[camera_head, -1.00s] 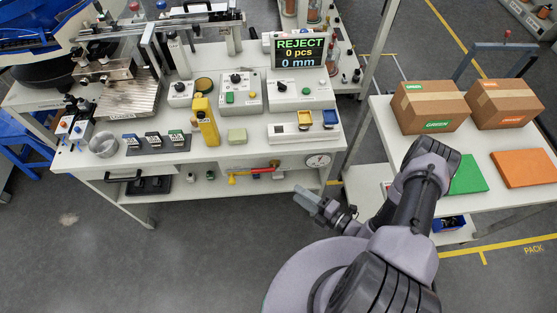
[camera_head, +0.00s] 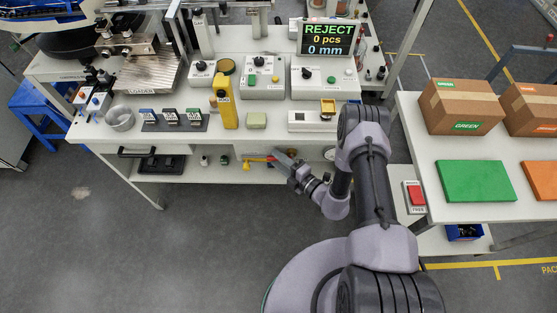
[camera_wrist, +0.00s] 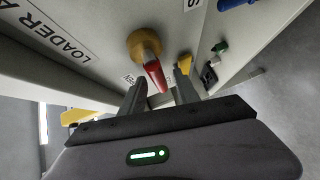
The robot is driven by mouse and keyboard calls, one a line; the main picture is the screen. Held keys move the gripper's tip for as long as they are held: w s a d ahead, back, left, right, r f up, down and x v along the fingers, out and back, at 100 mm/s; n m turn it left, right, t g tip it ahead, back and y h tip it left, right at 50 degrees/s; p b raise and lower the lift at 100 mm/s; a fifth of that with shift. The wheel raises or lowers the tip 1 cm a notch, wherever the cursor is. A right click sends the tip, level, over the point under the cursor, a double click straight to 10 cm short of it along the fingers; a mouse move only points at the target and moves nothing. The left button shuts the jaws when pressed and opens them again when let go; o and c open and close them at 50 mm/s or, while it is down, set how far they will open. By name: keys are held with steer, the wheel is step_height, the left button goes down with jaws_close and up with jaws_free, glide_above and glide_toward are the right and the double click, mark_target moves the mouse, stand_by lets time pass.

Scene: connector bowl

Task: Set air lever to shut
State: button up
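The air lever, a red handle (camera_wrist: 154,76) on a round brass-coloured valve body (camera_wrist: 144,44), is on the front of the bench under a "LOADER A..." label (camera_wrist: 58,34). In the wrist view the lever points down toward my gripper (camera_wrist: 160,92). My gripper is open, its two fingers apart, with the lever's end near the gap between them. I cannot tell whether a finger touches it. In the head view my gripper (camera_head: 283,158) is at the bench front, just right of the valve's yellow and red parts (camera_head: 260,159), partly covering them.
The bench top (camera_head: 285,112) carries control boxes, a yellow upright device (camera_head: 226,105) and a REJECT screen (camera_head: 328,38). A lower shelf holds small items. A side table with boxes, a green mat (camera_head: 473,181) and a red button (camera_head: 416,194) stands to the right.

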jaws_close()
stand_by(1.3)
